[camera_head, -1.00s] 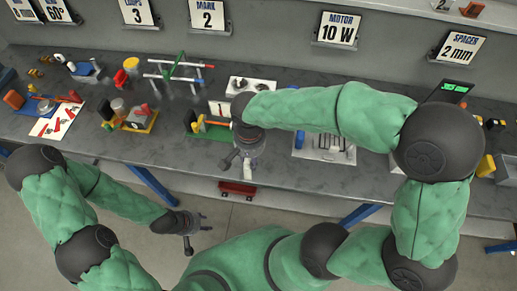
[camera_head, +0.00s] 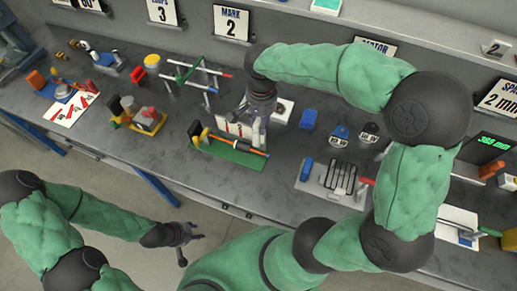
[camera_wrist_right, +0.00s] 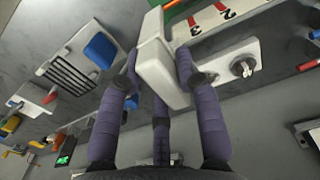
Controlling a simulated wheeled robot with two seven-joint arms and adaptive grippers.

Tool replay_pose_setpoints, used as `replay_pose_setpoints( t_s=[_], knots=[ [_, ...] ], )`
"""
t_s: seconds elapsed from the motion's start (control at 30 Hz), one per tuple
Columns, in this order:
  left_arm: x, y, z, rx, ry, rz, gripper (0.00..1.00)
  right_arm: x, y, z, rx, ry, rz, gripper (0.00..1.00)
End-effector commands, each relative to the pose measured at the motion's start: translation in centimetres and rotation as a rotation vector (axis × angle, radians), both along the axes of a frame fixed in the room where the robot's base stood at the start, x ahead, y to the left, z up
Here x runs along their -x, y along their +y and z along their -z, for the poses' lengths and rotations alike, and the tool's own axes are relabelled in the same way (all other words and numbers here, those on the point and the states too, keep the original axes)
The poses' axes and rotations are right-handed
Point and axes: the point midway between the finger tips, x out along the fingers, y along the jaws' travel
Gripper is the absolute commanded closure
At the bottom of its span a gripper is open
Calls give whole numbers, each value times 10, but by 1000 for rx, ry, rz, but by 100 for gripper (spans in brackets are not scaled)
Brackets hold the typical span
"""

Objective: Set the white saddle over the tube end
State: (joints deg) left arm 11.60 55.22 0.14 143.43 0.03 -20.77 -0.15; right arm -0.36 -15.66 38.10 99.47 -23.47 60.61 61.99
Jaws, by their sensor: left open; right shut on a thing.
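The white saddle (camera_wrist_right: 152,62) is a blocky white piece between the fingers of my right gripper (camera_wrist_right: 158,75) in the right wrist view. I cannot tell which tube end is meant. My left gripper (camera_head: 184,240) is open and empty, low in front of the bench.
A wire-slotted tray (camera_head: 338,176) and blue blocks are on the right. Bare grey bench lies between the yellow fixture and the green stand.

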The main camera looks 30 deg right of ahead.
Motion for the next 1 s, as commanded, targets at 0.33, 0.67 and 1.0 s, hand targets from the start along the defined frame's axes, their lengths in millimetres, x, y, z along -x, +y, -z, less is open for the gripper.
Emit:
replay_pose_setpoints(
  t_s=[0.33,0.67,1.0],
  knots=[
    [0,0,20,0,0,0,59,1,0,81,-1,3,1,100],
    [0,0,25,0,0,0,59,0,0,106,0,1,0,100],
    [0,0,36,0,0,0,59,0,0,147,-1,1,1,100]
  ],
)
